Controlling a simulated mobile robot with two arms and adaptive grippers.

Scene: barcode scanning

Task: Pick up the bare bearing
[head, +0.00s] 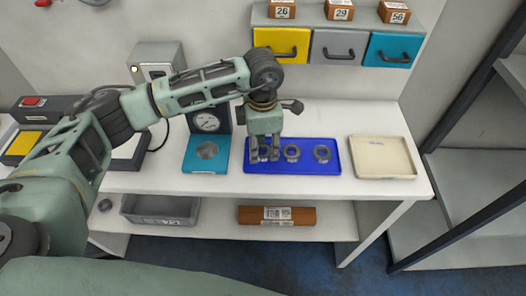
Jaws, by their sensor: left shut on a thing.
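Three grey ring-shaped bearings are on the blue tray (292,170) in the head view. The left bearing (263,154) is between the fingers of my left gripper (263,158), which points down and is shut on it. The fingers partly hide this bearing. I cannot tell whether it is lifted off the tray. The middle bearing (292,153) and the right bearing (322,154) lie flat on the tray, apart from the gripper. My right gripper is not in view.
A teal stand with a dial gauge (207,121) is left of the blue tray. An empty beige tray (382,175) is to the right. Yellow, grey and teal drawers (340,61) hang above the table's back. A grey bin (160,218) and brown box (277,225) are on the lower shelf.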

